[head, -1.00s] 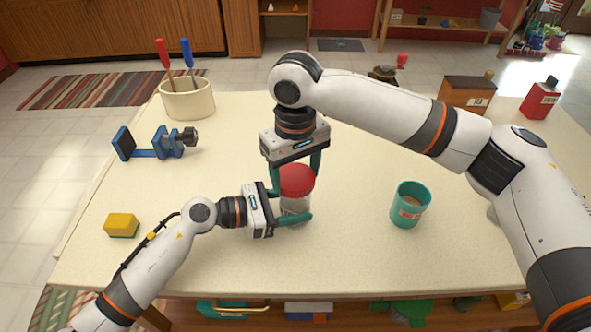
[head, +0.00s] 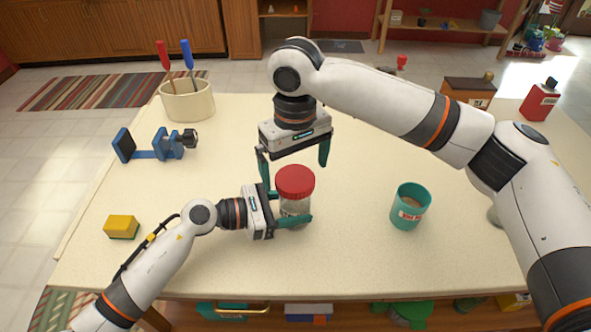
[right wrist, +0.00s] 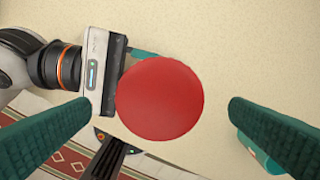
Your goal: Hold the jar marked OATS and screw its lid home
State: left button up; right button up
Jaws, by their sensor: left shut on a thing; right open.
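The clear jar (head: 295,205) stands upright on the table with a red lid (head: 295,181) on its top. No OATS marking can be read on it from here. My left gripper (head: 290,208) is shut on the jar's body from the left. My right gripper (head: 294,165) is open above the lid, pointing down, with its fingers apart and clear of it. In the right wrist view the round red lid (right wrist: 160,98) lies between the two spread green fingers, touching neither. Whether the lid is fully seated cannot be told.
A teal mug (head: 410,207) stands to the right of the jar. A yellow-green sponge (head: 121,227), a blue vise (head: 155,146) and a cream crock (head: 187,101) with two screwdrivers are on the left. A wooden box (head: 468,92) and a red tin (head: 540,101) stand at the back right.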

aim_at(296, 179)
jog(key=shift+r, duration=2.45)
jog(key=shift+c, duration=0.2)
jog(key=shift+c, duration=1.4)
jog(key=n, duration=0.3)
jog(key=shift+r, duration=0.4)
jog(key=n, duration=0.2)
jog(key=shift+w+r+n, duration=0.1)
jog(key=shift+n, duration=0.3)
jog(key=shift+f, duration=4.3)
jog(key=shift+n, duration=0.3)
jog(key=n, duration=0.5)
